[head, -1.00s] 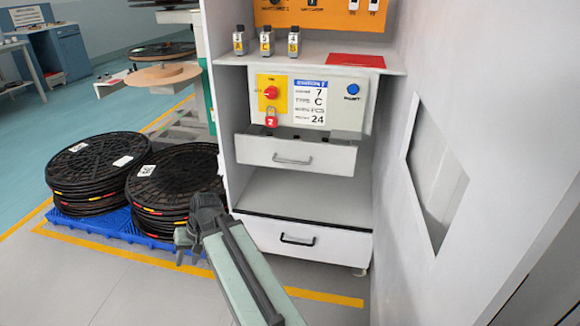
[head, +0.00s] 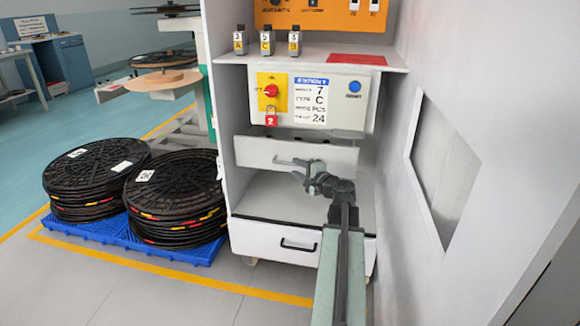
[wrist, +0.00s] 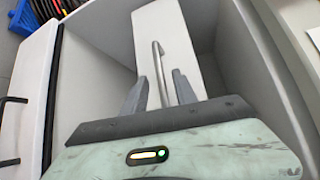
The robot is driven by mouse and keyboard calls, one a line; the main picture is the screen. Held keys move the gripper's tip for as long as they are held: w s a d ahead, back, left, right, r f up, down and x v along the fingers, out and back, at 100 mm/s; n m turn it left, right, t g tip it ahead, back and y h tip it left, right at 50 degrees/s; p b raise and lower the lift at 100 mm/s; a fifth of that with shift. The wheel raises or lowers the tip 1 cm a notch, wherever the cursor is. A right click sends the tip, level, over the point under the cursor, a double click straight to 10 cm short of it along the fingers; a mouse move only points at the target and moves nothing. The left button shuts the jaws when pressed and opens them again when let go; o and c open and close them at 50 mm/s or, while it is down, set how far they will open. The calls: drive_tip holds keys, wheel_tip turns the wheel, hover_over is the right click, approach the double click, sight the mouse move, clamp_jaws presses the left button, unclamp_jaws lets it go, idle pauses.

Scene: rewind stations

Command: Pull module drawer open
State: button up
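The module drawer (head: 250,152) is a white drawer front under the station panel. It also shows in the wrist view (wrist: 185,45) with its silver bar handle (wrist: 160,72). In the wrist view my gripper (wrist: 160,88) is open, with one grey finger on each side of the handle. I see gaps between the fingers and the bar. How deep the bar sits between the fingers I cannot tell.
A lower drawer with a black handle (head: 298,246) is below an open shelf space. The panel above has a red switch (head: 270,91) and a red padlock (head: 271,117). Stacked black reels (head: 175,190) on a blue pallet stand left. A grey wall (head: 400,200) is close on the right.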

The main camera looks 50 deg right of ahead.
sight(290, 164)
drive_tip(key=x, duration=0.5)
drive_tip(key=shift+w+f+b, duration=0.1)
drive_tip(key=shift+w+b, duration=0.15)
drive_tip(key=shift+b, duration=0.05)
clamp_jaws()
idle(0.9)
